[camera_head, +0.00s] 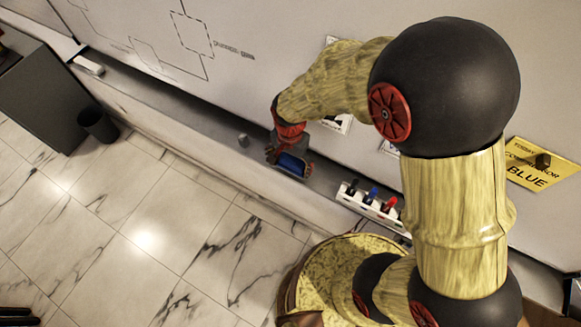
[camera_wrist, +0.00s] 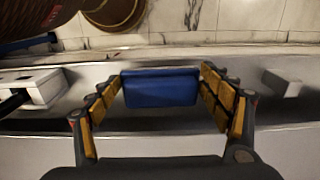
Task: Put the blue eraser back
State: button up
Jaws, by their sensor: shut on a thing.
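The blue eraser (camera_wrist: 160,87) sits between the two yellow-padded fingers of my gripper (camera_wrist: 162,95) in the wrist view. The gripper is shut on it, with a finger at each short end. In the head view the blue eraser (camera_head: 291,164) shows below my gripper (camera_head: 290,158), at the grey ledge (camera_head: 235,127) along the foot of the whiteboard. I cannot tell whether the eraser touches the ledge.
A white marker holder (camera_head: 368,204) with black, blue and red markers stands right of my gripper. A small grey block (camera_head: 244,140) is on the ledge to the left. A white object (camera_head: 88,65) lies at the ledge's far left. A yellow sign (camera_head: 541,166) reads "BLUE".

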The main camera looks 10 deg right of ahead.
aim_at(290, 169)
jog(key=shift+w+f, duration=0.15)
jog(key=shift+f, duration=1.55)
jog(key=shift+d, duration=0.1)
jog(key=shift+f, duration=0.15)
jog(key=o, duration=1)
